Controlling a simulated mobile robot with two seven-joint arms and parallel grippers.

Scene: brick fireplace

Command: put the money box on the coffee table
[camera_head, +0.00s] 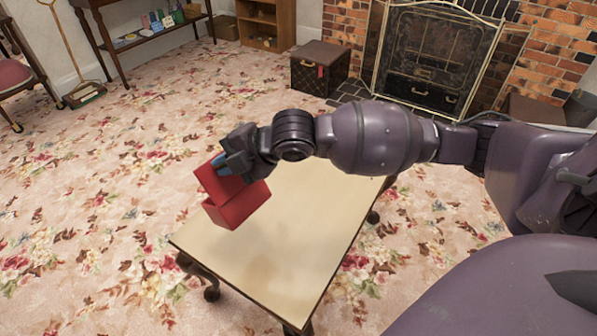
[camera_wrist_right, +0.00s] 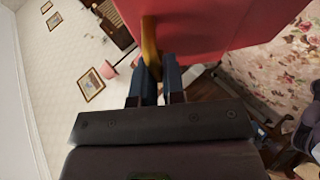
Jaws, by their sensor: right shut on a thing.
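The money box (camera_head: 238,204) is red and looks boxy, with what seems to be a lid part tilted against its body. My right gripper (camera_head: 222,168) is shut on it at its upper end, and the gripper covers part of it. In the right wrist view the red box (camera_wrist_right: 215,28) fills the top, and a brownish-gold strip shows between the fingers of the gripper (camera_wrist_right: 160,78). The coffee table (camera_head: 285,245) has a pale, bare top and dark curved legs. The box overlaps the table's left edge in the picture; I cannot tell whether it touches the top. My left gripper is out of view.
A brown trunk (camera_head: 319,68) stands by the fireplace screen (camera_head: 432,55) at the back. A side table (camera_head: 145,36) with small items and a low wooden cabinet (camera_head: 266,22) line the back wall. Floral carpet (camera_head: 100,200) around the coffee table's left side is clear.

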